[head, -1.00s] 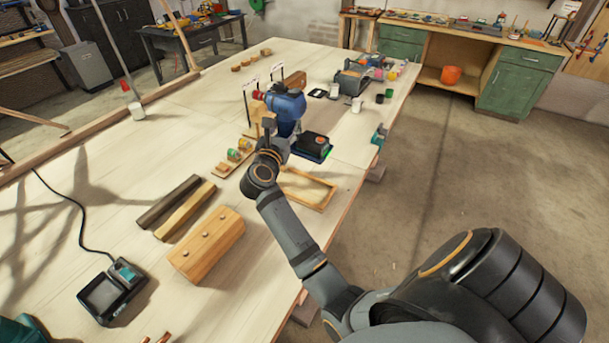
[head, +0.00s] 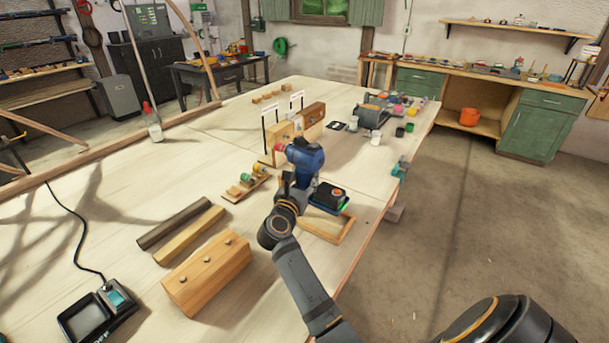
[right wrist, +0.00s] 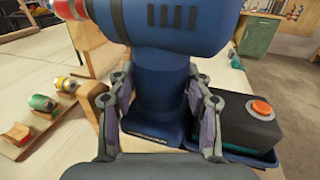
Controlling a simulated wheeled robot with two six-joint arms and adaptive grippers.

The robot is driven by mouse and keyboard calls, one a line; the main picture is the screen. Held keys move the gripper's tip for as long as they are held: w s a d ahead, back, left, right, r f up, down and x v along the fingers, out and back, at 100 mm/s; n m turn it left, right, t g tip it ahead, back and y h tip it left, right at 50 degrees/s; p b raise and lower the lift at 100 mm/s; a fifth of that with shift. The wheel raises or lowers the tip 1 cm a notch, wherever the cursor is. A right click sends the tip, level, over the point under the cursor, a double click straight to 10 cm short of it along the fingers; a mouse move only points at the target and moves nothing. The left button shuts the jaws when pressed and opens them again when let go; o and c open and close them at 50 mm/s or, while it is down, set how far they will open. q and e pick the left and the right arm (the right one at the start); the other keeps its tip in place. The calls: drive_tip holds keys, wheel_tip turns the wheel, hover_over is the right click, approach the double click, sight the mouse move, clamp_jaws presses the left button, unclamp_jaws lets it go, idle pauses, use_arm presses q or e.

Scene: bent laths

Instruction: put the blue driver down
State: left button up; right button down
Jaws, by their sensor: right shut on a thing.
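The blue driver (head: 305,155) is upright, with a red nose pointing left in the head view. My right gripper (head: 290,185) is shut on its handle. In the right wrist view the blue driver (right wrist: 160,85) stands between the two fingers of the right gripper (right wrist: 160,105), its wide foot low between them. Whether the foot touches the table is hidden by the gripper and wrist. My left gripper is in neither view.
A black box with an orange button (head: 338,192) sits in a blue tray just right of the driver. A wooden frame (head: 318,236) lies in front. A strip with coloured rolls (head: 245,186) and wooden blocks (head: 312,115) are near.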

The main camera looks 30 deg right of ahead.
wheel_tip(320, 180, down, 2)
drive_tip(key=shift+d, duration=0.15)
wheel_tip(320, 180, down, 4)
drive_tip(key=shift+f, duration=0.1)
drive_tip(key=shift+s+a+f, duration=0.2)
drive_tip(key=shift+a+f, duration=0.05)
drive_tip(key=shift+f, duration=0.15)
drive_tip(key=c, duration=0.9)
unclamp_jaws()
drive_tip(key=shift+f, duration=0.25)
drive_tip(key=o, duration=0.3)
drive_tip(key=shift+d, duration=0.1)
